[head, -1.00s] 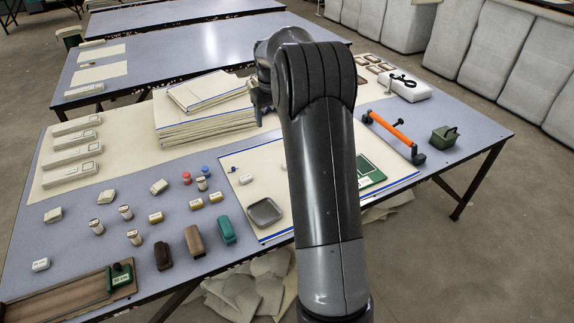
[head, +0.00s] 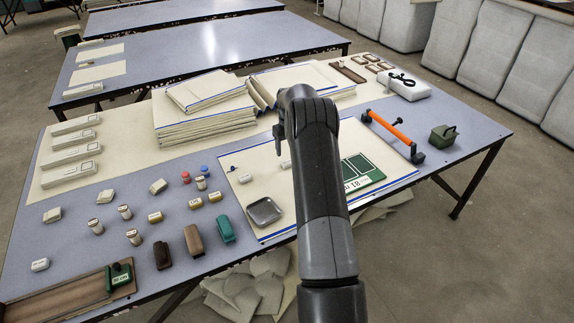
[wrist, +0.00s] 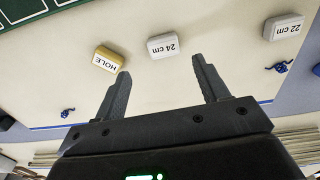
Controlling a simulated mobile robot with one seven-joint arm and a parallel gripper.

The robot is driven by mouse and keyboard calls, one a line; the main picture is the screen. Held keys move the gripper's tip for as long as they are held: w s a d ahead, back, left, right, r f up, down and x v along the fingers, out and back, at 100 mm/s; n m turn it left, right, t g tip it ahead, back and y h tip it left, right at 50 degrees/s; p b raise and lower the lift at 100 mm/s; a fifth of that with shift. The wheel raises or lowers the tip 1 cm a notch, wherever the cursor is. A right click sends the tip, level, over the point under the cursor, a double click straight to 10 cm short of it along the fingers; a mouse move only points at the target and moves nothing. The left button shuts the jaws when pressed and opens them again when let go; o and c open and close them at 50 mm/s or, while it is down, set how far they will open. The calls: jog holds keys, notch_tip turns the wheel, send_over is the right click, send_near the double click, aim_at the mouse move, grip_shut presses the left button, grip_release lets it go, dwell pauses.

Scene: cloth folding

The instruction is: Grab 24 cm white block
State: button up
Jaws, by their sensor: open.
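The white block labelled "24 cm" (wrist: 163,46) lies on a cream sheet in the wrist view, just beyond and between my fingertips. It also shows in the head view as a small white block (head: 286,164) close to my arm's left side. My gripper (wrist: 160,80) is open and empty, its two dark fingers spread apart and pointing toward the block, with a visible gap to it. In the head view my arm covers most of the gripper.
A yellow "HOLE" block (wrist: 108,58) lies left of the 24 cm block, and a white "22 cm" block (wrist: 284,27) lies to its right. Small blue items (wrist: 279,67) are nearby. A grey dish (head: 264,211) and a green board (head: 363,172) lie on the sheet.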

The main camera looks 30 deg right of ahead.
aim_at(287, 162)
jog(key=f, duration=0.6)
jog(key=shift+a+f, duration=0.3)
jog(key=shift+f, duration=0.05)
jog(key=shift+c, duration=0.5)
jog(key=c, duration=1)
jog(key=shift+o, duration=0.2)
jog(key=shift+r, duration=0.1)
